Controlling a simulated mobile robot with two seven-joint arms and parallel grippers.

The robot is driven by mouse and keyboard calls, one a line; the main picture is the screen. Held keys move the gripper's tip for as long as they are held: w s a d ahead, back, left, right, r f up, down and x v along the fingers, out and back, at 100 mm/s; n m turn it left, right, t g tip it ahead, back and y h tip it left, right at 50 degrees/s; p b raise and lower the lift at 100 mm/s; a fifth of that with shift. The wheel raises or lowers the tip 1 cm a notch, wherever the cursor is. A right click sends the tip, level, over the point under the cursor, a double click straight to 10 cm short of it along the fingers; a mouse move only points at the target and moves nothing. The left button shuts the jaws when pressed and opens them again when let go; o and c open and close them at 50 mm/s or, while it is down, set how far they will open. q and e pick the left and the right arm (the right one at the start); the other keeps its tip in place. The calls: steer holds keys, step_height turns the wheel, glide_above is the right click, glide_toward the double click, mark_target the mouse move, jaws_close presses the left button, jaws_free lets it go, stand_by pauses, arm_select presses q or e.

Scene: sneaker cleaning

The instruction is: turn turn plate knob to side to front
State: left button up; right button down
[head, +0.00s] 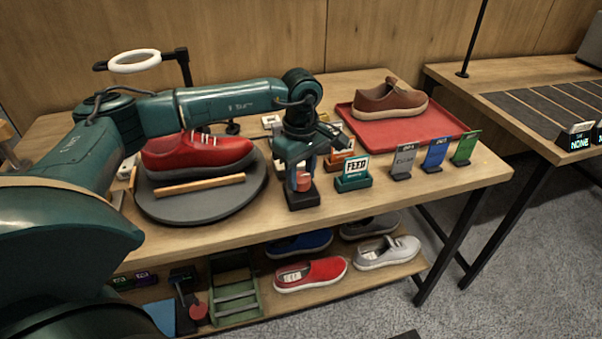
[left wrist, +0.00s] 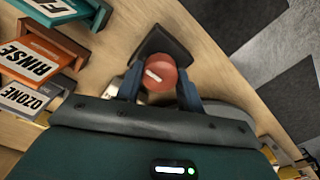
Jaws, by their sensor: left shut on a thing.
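The turn plate knob is a round red knob (left wrist: 159,74) with a white mark on its top, on a dark base (left wrist: 165,42). My left gripper (left wrist: 158,88) is shut on it, one finger on each side, in the left wrist view. In the head view the left gripper (head: 300,172) comes down over the red knob (head: 303,184) and its black base (head: 302,198) near the table's front edge. The round grey turn plate (head: 205,208) carries a red sneaker (head: 195,155) with its toe to the right. My right gripper is not seen.
A teal FEED block (head: 354,174) stands just right of the knob. RINSE (left wrist: 25,62) and OZONE (left wrist: 28,99) blocks are close by. Grey, blue and green cards stand further right, before a red tray (head: 410,132) with a brown shoe. Several shoes lie on the lower shelf.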

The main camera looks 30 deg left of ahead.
mark_target(302, 176)
arm_select(q)
steer(key=o, duration=1)
step_height(302, 176, up, 13)
steer(key=shift+r+b, duration=0.15)
steer(key=shift+b, duration=0.15)
stand_by(0.4)
